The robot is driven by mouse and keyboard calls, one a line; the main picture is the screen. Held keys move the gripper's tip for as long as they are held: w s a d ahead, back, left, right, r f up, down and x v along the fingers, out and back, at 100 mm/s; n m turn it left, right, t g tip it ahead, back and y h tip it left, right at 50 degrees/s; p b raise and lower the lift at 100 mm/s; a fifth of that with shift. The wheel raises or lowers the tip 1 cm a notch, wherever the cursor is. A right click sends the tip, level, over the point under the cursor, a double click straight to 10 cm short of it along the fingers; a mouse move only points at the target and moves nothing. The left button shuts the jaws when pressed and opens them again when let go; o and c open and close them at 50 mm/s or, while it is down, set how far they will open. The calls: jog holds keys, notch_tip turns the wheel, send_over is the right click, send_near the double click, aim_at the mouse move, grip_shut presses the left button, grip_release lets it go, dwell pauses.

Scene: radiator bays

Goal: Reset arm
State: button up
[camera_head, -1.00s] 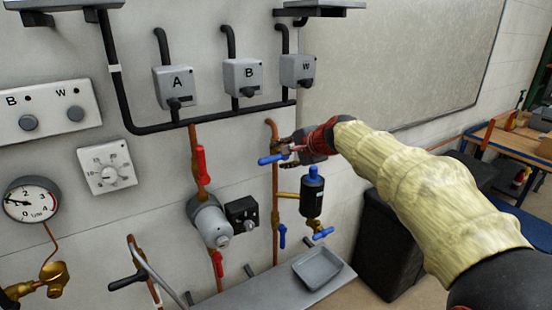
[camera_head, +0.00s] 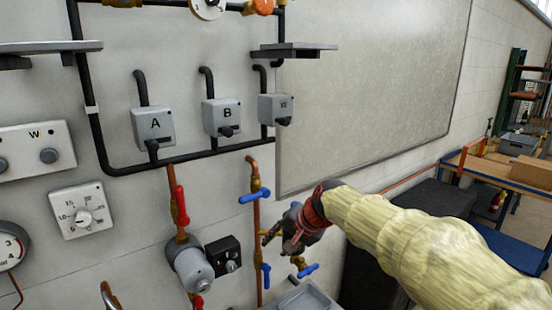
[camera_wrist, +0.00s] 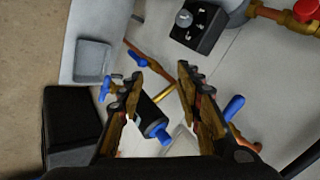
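My gripper (camera_head: 284,238) is in front of the wall, below and right of the upper blue lever (camera_head: 254,196) on a copper pipe. It also shows in the wrist view (camera_wrist: 158,78), with its two fingers spread and nothing between the tips. A black cylinder with a blue end (camera_wrist: 156,131) is seen beyond the fingers in the wrist view. In the head view it is hidden behind my gripper. My arm, in a pale yellow sleeve, reaches in from the lower right.
A grey regulator (camera_head: 188,266) with a black box (camera_head: 222,256) is left of my gripper. Lower blue levers (camera_head: 308,270) and a grey tray (camera_head: 306,297) are below. Boxes A (camera_head: 153,126) and B (camera_head: 222,116) hang above. A dark bin (camera_head: 372,270) stands behind my arm.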

jog(key=s+d+f+n+h, duration=0.1)
jog(key=s+d, duration=0.5)
jog(key=s, duration=0.5)
jog(key=s+d+f+n+h, duration=0.1)
jog(key=s+d, duration=0.5)
jog(key=s, duration=0.6)
jog(key=s+d+f+n+h, duration=0.1)
jog(key=s+d+n+h, duration=0.1)
jog(key=s+d, duration=0.4)
jog(key=s+n, duration=0.1)
jog(key=s, duration=0.4)
jog(key=shift+s+d+f+h, duration=0.2)
jog(key=shift+s+d+h, duration=0.05)
jog(key=shift+h, duration=0.15)
